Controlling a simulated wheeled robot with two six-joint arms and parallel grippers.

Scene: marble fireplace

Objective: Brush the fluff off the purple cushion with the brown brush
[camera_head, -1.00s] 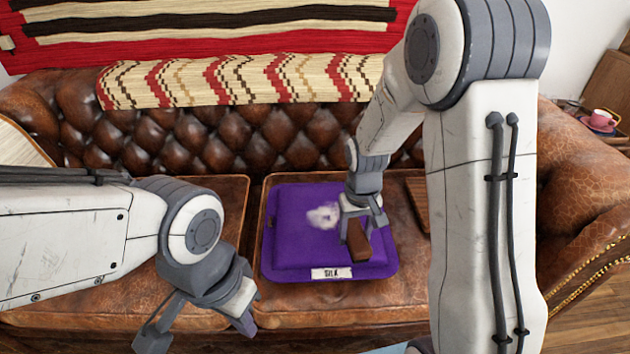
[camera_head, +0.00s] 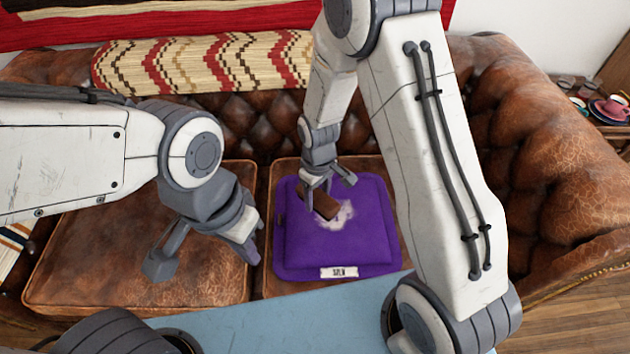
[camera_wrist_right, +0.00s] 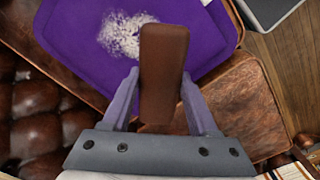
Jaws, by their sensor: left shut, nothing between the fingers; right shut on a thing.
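The purple cushion (camera_head: 365,225) lies on the brown leather sofa seat, with a small white label at its front edge. A patch of white fluff (camera_head: 346,213) sits on the cushion, partly covered by the brown brush (camera_head: 327,206). My right gripper (camera_head: 322,190) is shut on the brush over the cushion. In the right wrist view the brush (camera_wrist_right: 163,75) is between the fingers and the fluff (camera_wrist_right: 122,36) lies beside its end. Whether the brush touches the cushion, I cannot tell. My left gripper (camera_head: 247,240) is shut and empty, left of the cushion.
A patterned throw (camera_head: 205,62) hangs over the sofa back (camera_head: 250,120). The sofa's right armrest (camera_head: 545,170) rises beyond my right arm. A pink cup (camera_head: 612,108) stands on a side table at the right. The left seat (camera_head: 100,250) is clear.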

